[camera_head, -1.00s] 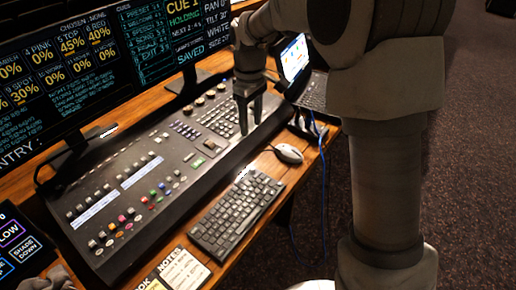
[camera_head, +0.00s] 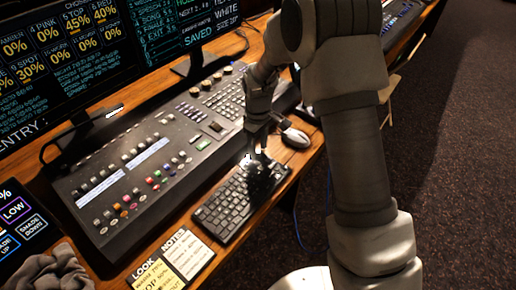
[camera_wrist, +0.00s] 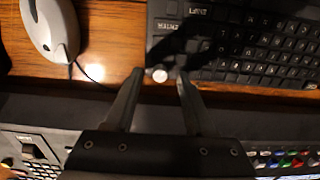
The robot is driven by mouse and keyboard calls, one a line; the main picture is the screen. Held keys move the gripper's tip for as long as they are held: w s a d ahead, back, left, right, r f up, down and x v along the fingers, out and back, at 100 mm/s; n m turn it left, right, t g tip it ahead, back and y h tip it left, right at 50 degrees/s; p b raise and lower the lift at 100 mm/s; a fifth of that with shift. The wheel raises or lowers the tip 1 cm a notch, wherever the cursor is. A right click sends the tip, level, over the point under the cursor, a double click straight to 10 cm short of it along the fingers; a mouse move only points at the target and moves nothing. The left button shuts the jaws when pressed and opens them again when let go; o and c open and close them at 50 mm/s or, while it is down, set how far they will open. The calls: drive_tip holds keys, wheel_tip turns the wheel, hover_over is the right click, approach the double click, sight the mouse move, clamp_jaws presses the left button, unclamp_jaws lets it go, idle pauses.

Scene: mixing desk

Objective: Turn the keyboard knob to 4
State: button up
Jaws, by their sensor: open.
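The black keyboard (camera_head: 226,208) lies on the wooden desk in front of the mixing console. Its small pale round knob (camera_wrist: 160,75) shows in the wrist view at the keyboard's corner, between my fingertips. In the head view the knob appears as a bright spot (camera_head: 248,160) close to my fingers. My gripper (camera_head: 257,152) points down over that corner; in the wrist view my gripper (camera_wrist: 160,72) is open, with one finger on each side of the knob. I cannot tell whether either finger touches it. Any number marking on the knob is too small to read.
A white mouse (camera_head: 295,137) lies right of my gripper, with its cable near the fingers. The mixing console (camera_head: 150,165) stands behind the keyboard. Paper notes (camera_head: 172,262) lie at the front left. Large monitors (camera_head: 70,55) stand at the back.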

drive_tip(key=shift+f, duration=0.4)
clamp_jaws()
idle(0.4)
